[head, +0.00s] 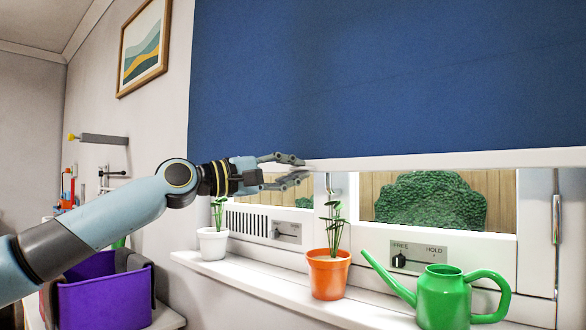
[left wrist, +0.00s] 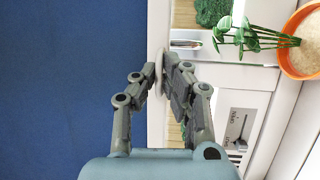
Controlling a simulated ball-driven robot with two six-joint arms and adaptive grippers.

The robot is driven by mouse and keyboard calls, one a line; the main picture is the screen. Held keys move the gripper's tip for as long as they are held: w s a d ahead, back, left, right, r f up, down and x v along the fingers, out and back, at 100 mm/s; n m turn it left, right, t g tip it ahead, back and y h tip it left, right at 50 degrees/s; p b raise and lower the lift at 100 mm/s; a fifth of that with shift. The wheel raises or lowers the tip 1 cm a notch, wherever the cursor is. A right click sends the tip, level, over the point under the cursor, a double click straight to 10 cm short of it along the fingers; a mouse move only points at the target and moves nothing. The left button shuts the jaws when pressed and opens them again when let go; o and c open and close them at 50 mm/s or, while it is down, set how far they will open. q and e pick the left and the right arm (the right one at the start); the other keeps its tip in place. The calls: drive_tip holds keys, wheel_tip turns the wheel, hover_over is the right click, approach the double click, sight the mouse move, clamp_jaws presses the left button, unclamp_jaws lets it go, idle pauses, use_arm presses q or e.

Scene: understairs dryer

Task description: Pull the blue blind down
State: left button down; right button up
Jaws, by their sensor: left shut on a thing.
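The blue blind (head: 390,75) hangs over the window, with a white bar (head: 450,159) along its bottom edge. A strip of window shows below the bar. My left gripper (head: 299,168) is at the left part of this bar, its fingers pointing right. In the left wrist view, the blind (left wrist: 70,80) fills the left side. There my left gripper (left wrist: 160,76) is shut on the bottom bar, with a pale rounded piece between its fingertips. The fingers partly hide the held spot. My right gripper is in neither view.
On the sill (head: 265,275) below stand a white pot (head: 213,243), an orange pot (head: 328,274) with a plant, and a green watering can (head: 443,298). A purple bin (head: 105,298) is at lower left.

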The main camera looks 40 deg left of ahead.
use_arm(q)
drive_tip(key=shift+f, duration=0.25)
drive_tip(key=c, duration=1.5)
unclamp_jaws()
drive_tip(key=shift+o, duration=0.2)
approach(312, 120)
drive_tip(key=x, duration=0.5)
drive_tip(key=shift+w+d, duration=0.15)
drive_tip(key=shift+w, duration=0.05)
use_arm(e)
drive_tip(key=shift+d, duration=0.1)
